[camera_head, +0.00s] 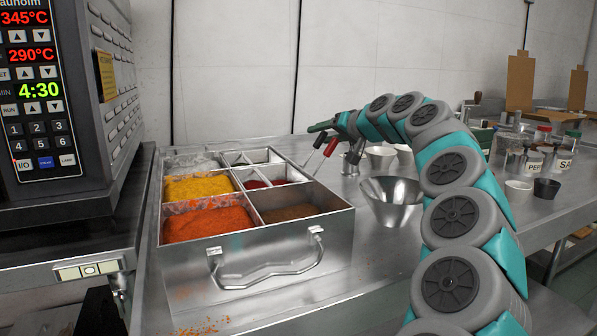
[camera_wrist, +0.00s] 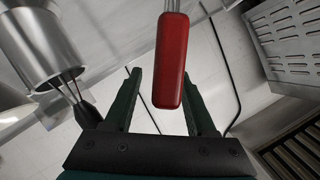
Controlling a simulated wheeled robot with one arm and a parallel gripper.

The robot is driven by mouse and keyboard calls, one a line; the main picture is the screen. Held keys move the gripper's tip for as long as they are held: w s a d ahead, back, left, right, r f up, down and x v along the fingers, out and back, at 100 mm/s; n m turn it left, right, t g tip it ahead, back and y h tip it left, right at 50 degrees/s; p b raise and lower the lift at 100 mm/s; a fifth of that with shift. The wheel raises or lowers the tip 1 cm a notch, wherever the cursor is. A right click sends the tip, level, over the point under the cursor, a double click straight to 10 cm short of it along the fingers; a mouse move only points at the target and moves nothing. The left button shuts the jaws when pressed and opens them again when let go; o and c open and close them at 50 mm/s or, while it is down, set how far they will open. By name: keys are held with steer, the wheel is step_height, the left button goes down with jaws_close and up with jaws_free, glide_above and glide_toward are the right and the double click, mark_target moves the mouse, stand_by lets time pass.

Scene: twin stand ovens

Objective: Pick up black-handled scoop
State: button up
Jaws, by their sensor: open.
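The black-handled scoop (camera_head: 320,140) leans out of a spice box (camera_head: 258,240), its dark handle just below my gripper (camera_head: 318,127). Beside it on the right, a red-handled scoop (camera_head: 331,147) also sticks up. In the wrist view my gripper (camera_wrist: 161,74) is open, with nothing held. The red handle (camera_wrist: 171,62) shows between the fingers from this angle; whether it lies within the jaws or beyond them I cannot tell. A black handle with thin metal rods (camera_wrist: 87,114) appears at lower left, outside the left finger. The scoop bowls are hidden.
The box has several compartments of coloured powder and a front metal handle (camera_head: 265,275). A metal funnel-like cup (camera_head: 391,201) stands to its right, with small bowls behind. An oven (camera_head: 60,110) stands at left. Jars and bowls (camera_head: 535,165) crowd the right counter.

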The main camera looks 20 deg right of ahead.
steer(key=shift+c, duration=0.3)
jaws_close()
stand_by(0.3)
